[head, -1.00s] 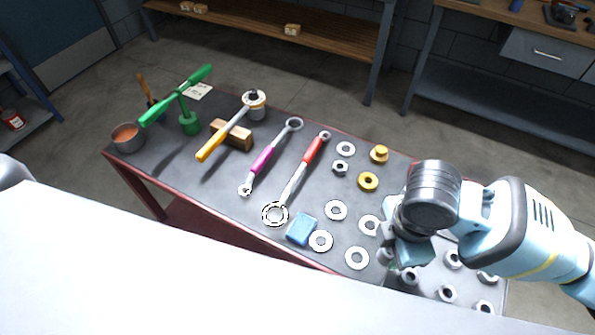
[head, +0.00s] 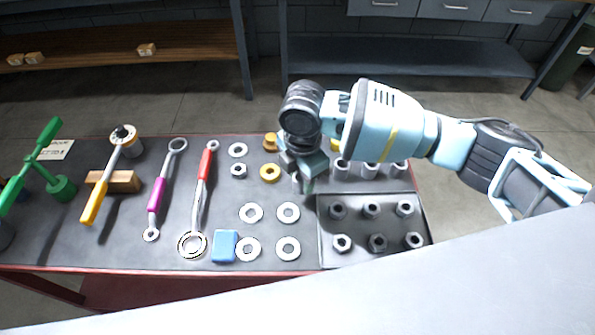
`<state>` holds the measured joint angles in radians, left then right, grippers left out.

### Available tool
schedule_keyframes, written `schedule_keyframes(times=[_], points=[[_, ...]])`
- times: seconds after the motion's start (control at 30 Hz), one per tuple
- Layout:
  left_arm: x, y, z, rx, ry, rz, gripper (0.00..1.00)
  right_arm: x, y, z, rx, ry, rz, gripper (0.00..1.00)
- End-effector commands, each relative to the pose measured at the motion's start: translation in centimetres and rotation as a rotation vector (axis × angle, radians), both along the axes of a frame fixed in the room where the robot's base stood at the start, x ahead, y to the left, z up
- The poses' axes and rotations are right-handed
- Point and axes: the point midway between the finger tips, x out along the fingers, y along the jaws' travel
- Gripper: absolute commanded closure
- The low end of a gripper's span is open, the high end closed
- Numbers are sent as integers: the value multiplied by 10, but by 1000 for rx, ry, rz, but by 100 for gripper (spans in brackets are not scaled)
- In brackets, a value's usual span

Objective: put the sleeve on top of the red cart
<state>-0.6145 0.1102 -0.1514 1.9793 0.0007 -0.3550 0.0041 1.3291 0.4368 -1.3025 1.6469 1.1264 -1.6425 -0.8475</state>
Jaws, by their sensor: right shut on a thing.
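The red cart (head: 300,277) has a dark top and a red rim and spans the view. My right gripper (head: 303,180) is over the cart top, just left of the tray's back part, pointing down. It is shut on a small grey piece, which appears to be the sleeve (head: 296,183); the fingers hide most of it. I cannot tell whether this piece touches the cart top. My left gripper is not in view.
A grey tray (head: 355,226) on the right holds hex nuts, with grey cylinders (head: 369,170) behind them. Washers (head: 251,212), a blue block (head: 225,246), a red-handled wrench (head: 204,190) and a yellow-handled tool (head: 98,198) lie to the left.

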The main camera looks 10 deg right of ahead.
Motion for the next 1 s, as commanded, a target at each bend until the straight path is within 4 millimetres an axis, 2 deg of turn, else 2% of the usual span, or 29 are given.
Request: schedule_keyframes(times=[0.1,0.3,0.5,0.8,1.0], points=[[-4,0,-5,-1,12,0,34,21,0,-3,1,1,-1,93],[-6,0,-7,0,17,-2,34,36,-1,-3,1,0,0,93],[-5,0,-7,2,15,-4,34,37,-1,-4,0,0,1,93],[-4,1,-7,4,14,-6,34,36,-2,-37,0,1,0,93],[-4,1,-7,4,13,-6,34,37,-1,-38,0,-1,0,93]])
